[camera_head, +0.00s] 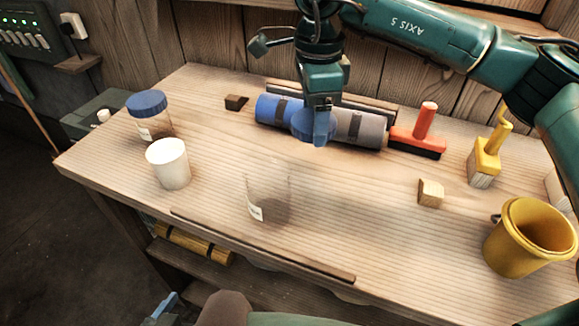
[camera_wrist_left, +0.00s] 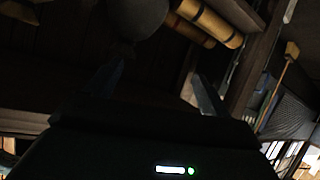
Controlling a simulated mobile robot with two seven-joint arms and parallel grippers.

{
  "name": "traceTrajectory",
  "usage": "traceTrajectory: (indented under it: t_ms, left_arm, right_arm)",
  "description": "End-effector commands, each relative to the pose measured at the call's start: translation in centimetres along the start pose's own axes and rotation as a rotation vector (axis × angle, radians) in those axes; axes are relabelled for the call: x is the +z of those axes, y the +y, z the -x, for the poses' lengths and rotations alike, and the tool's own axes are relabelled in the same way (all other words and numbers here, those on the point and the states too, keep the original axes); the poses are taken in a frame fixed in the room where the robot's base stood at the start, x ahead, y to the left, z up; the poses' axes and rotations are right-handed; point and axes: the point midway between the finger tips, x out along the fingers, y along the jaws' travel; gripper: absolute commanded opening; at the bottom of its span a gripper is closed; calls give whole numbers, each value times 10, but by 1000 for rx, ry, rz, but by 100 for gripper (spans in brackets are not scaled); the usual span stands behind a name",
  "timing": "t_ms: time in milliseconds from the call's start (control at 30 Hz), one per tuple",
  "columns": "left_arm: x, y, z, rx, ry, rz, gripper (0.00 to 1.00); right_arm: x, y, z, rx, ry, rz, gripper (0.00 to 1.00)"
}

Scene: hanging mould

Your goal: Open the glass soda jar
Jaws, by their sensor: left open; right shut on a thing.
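A clear glass jar (camera_head: 268,194) with a small white label stands upright at the middle front of the bench, with no lid on it. My right gripper (camera_head: 319,106) is shut on a blue lid (camera_head: 314,127), held above the bench, up and right of this jar. A second glass jar (camera_head: 152,119) with a blue lid on stands at the back left. The label writing is too small to read. My left gripper (camera_wrist_left: 155,88) is open and empty in the left wrist view, below the bench. Part of it shows at the bottom edge of the head view (camera_head: 165,306).
A white cup (camera_head: 168,164) stands left of the open jar. Blue and grey rolls (camera_head: 357,128), a red-handled brush (camera_head: 420,135) and a yellow-handled tool (camera_head: 487,160) line the back. A wooden block (camera_head: 430,192) and a yellow bucket (camera_head: 526,238) stand right. The bench between is clear.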

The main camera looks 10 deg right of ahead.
Motion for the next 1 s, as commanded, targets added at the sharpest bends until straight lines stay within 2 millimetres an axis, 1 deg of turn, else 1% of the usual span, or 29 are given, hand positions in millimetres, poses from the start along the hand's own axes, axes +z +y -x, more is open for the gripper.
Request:
traceTrajectory:
  t_ms: [33,200,333,467,567,700,800,1000]
  left_arm:
    - [6,0,-3,2,4,9,82]
    - [10,-1,-5,5,16,24,82]
    - [13,-1,-5,8,20,36,82]
    - [14,-1,-5,9,20,43,82]
    - [13,-1,-5,9,23,43,82]
    - [12,-1,-5,9,25,43,82]
    - [12,-1,-5,9,25,43,82]
    - [10,-1,-5,9,27,42,82]
  right_arm:
    - [5,-2,-2,-1,-2,-77,40]
    - [16,-6,1,6,-2,-313,40]
    - [22,-8,3,9,-2,-431,40]
    - [24,-8,2,12,-1,-492,40]
    - [25,-8,-10,15,1,-508,40]
    - [25,-7,-37,16,1,-508,40]
    - [25,-7,-51,14,1,-508,40]
    - [25,-7,-66,14,0,-507,40]
